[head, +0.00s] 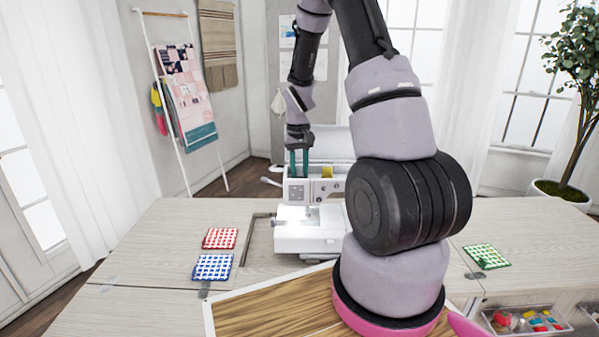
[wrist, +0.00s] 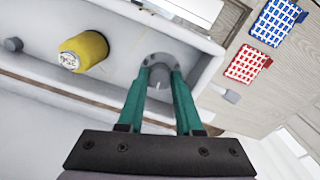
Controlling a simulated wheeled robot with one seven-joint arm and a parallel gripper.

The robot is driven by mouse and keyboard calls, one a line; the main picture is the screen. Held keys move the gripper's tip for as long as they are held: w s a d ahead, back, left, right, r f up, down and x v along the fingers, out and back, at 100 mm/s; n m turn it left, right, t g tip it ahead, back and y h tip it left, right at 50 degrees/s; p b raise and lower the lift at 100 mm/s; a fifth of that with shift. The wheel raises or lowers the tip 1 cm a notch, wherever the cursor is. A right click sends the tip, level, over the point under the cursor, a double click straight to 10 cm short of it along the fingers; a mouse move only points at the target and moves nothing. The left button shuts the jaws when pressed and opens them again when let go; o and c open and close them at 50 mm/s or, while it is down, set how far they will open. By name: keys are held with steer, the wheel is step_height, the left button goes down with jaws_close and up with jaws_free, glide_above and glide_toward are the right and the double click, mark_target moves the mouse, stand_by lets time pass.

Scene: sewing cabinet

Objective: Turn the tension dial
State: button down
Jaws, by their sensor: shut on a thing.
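The tension dial (wrist: 160,76) is a grey round knob with a white mark, set on a grey disc in the top of the white sewing machine (head: 311,237). My gripper (wrist: 160,75) has its two green fingers shut on the dial, one on each side, in the wrist view. In the head view my gripper (head: 298,172) points straight down at the left part of the machine's top. The dial itself is hidden in the head view.
A yellow thread spool (wrist: 84,51) lies beside the dial on the machine top. Red (head: 220,238) and blue (head: 213,267) checked fabric squares lie left of the machine, a green one (head: 487,256) far right. An open tray (head: 527,320) holds small coloured items.

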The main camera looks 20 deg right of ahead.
mark_target(299, 174)
steer(key=shift+m, duration=2.2)
steer(key=c, duration=0.6)
jaws_free()
steer(key=shift+r, duration=0.1)
step_height(299, 174, up, 11)
steer(key=shift+w+a+f, duration=0.1)
steer(key=shift+f, duration=0.05)
